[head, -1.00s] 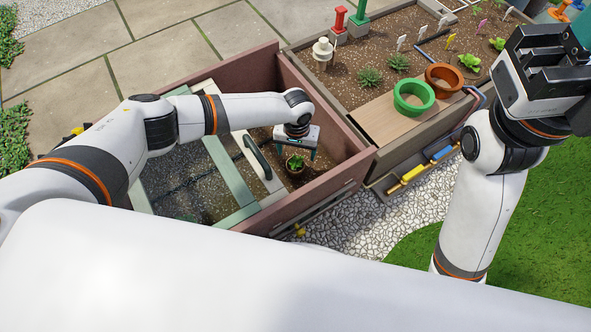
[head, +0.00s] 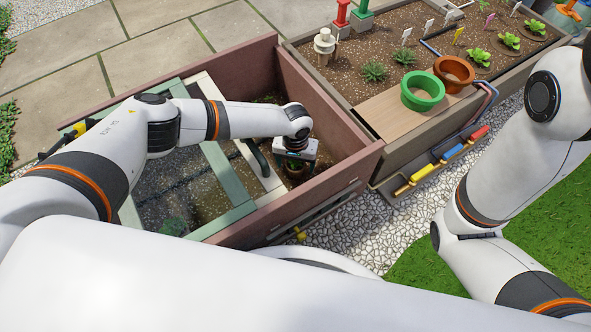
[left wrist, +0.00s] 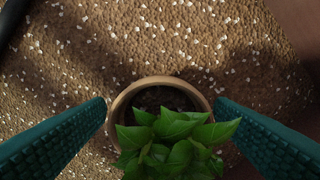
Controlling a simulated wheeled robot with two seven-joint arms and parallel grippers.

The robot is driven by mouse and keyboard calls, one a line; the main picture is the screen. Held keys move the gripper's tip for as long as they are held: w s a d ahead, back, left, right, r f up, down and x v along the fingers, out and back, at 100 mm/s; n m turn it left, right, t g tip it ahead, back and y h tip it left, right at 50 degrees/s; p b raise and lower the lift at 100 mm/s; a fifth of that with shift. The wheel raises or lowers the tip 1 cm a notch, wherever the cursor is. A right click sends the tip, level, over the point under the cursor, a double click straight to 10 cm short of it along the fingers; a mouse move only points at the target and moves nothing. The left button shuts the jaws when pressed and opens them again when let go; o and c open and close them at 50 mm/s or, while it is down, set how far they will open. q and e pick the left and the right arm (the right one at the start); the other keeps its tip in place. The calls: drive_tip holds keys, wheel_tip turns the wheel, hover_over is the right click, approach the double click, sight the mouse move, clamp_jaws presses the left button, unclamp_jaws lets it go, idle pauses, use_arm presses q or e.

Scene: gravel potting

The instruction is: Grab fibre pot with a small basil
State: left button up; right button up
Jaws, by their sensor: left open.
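The fibre pot (head: 294,171) with a small basil stands on the soil inside the reddish wooden box. In the left wrist view the pot's tan rim (left wrist: 160,83) and the basil's green leaves (left wrist: 172,145) show at the bottom centre. My left gripper (head: 295,163) is over the pot, open. Its two green ridged fingers stand one on each side of the pot in the left wrist view (left wrist: 160,125), with a small gap at the left and almost none at the right. My right gripper is out of the head view; only my right arm shows.
The box wall (head: 345,165) stands close to the right of the pot. A black handle (head: 257,158) on a pale board is just left of it. A green pot (head: 423,91) and a terracotta pot (head: 454,75) stand on the planter's wooden board (head: 388,112).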

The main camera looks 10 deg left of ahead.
use_arm(q)
drive_tip(key=shift+c, duration=0.5)
drive_tip(key=c, duration=1)
drive_tip(key=shift+r, duration=0.15)
